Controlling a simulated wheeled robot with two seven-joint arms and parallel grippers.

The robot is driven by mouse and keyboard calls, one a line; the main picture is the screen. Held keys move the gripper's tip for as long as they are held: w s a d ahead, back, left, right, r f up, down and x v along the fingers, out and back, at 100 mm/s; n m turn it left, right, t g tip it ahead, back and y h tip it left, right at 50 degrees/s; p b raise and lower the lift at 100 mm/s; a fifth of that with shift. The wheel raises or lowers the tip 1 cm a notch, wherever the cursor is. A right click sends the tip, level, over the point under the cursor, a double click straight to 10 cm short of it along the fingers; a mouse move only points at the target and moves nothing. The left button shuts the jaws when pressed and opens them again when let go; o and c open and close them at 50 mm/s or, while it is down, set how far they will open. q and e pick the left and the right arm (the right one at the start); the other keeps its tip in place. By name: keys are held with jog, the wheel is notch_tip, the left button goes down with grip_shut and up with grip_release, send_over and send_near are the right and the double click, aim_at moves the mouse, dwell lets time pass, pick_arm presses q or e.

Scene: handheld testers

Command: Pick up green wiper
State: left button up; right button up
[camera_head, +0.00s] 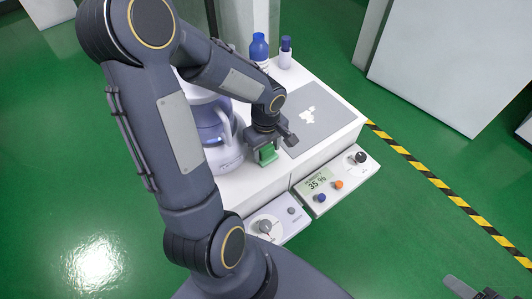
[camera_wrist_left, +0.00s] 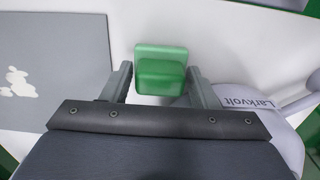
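The green wiper (camera_head: 267,154) is on the white table top, at its front part in the head view. In the left wrist view the wiper (camera_wrist_left: 160,72) is a rounded translucent green block. My left gripper (camera_head: 266,146) points down over it. In the left wrist view the left gripper's (camera_wrist_left: 160,76) two fingers stand on either side of the wiper, with narrow gaps that look clear. The wiper's underside is hidden. Part of my right gripper (camera_head: 472,290) shows at the bottom right edge, far from the wiper and cut off by the frame.
A white and blue kettle-like device (camera_head: 212,125) stands close left of the wiper, partly behind my arm. A grey mat (camera_head: 325,122) with a white shape lies to the right. Two blue-capped bottles (camera_head: 285,55) stand behind. Tester panels (camera_head: 325,184) with knobs sit along the front.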

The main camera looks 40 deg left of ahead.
pick_arm(q)
jog(key=c, duration=0.7)
jog(key=shift+o, duration=0.2)
notch_tip(320, 180, up, 10)
jog(key=p, duration=0.4)
jog(key=o, duration=0.5)
jog(key=shift+c, duration=0.2)
jog(key=c, duration=0.4)
jog(key=shift+o, duration=0.2)
